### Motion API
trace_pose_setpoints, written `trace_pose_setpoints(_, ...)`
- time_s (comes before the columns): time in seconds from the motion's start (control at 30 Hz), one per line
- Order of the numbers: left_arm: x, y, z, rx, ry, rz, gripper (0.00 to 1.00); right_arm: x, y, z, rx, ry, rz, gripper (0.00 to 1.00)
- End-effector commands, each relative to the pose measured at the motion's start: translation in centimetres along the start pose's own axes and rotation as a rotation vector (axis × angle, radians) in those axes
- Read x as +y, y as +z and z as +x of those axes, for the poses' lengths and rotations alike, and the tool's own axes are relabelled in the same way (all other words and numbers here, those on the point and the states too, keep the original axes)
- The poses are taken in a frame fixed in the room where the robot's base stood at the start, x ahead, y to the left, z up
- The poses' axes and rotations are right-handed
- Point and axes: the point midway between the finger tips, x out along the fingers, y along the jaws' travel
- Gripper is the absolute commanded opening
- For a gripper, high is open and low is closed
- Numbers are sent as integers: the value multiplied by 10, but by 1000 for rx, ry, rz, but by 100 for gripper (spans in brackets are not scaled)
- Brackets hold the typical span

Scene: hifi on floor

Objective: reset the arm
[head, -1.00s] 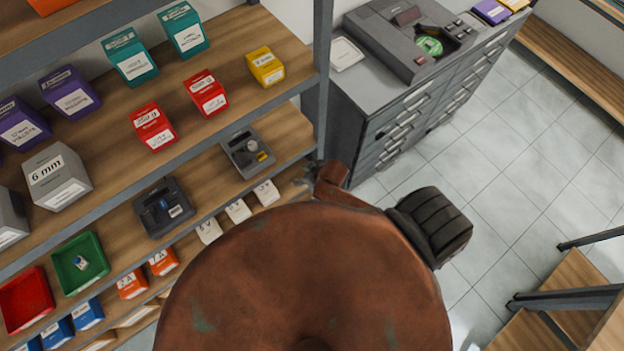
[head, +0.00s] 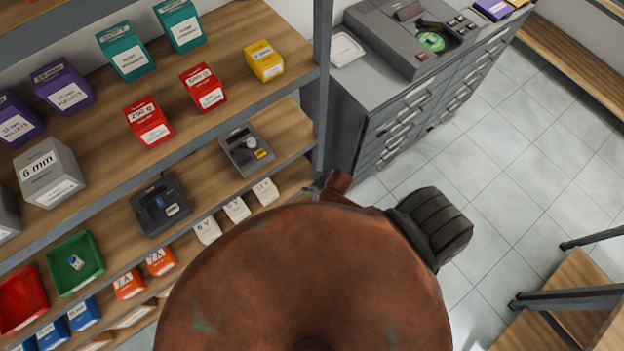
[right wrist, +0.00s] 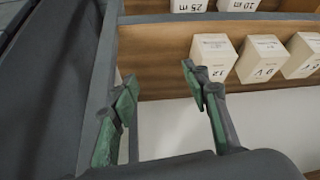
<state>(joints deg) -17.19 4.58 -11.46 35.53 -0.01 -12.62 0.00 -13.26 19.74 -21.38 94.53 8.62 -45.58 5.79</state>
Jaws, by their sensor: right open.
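My right gripper (head: 318,186) shows small in the head view, at the shelf's right-hand upright, just past the edge of my brown body. In the right wrist view the right gripper (right wrist: 158,84) has its two green-padded fingers spread apart with nothing between them. The fingers point toward the shelf, with white boxes (right wrist: 213,56) beyond and to the right of them. My left gripper is in neither view. Most of my right arm is hidden behind my body in the head view.
A wooden shelf (head: 225,28) with coloured boxes, a green tray (head: 76,285) and a red tray (head: 22,300) fills the left. A grey drawer cabinet (head: 400,115) stands beyond the upright. Tiled floor (head: 520,160) lies open at the right, with wooden steps (head: 570,300) lower right.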

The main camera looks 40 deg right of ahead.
Motion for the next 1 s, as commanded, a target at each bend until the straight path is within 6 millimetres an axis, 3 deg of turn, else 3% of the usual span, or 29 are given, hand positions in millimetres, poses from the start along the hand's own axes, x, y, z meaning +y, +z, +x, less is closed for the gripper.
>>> trace_pose_setpoints(0.37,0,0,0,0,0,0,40,0,0,0,0,0,0,43)
trace_pose_setpoints(0.47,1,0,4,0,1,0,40,2,13,10,-12,4,7,43)
trace_pose_setpoints(0.53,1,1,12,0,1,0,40,4,35,26,-31,11,17,43)
trace_pose_setpoints(0.67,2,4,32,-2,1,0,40,10,105,69,-91,34,44,43)
trace_pose_setpoints(0.8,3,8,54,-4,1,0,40,9,200,112,-169,53,73,43)
trace_pose_setpoints(1.0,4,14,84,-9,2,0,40,-14,340,148,-286,59,103,43)
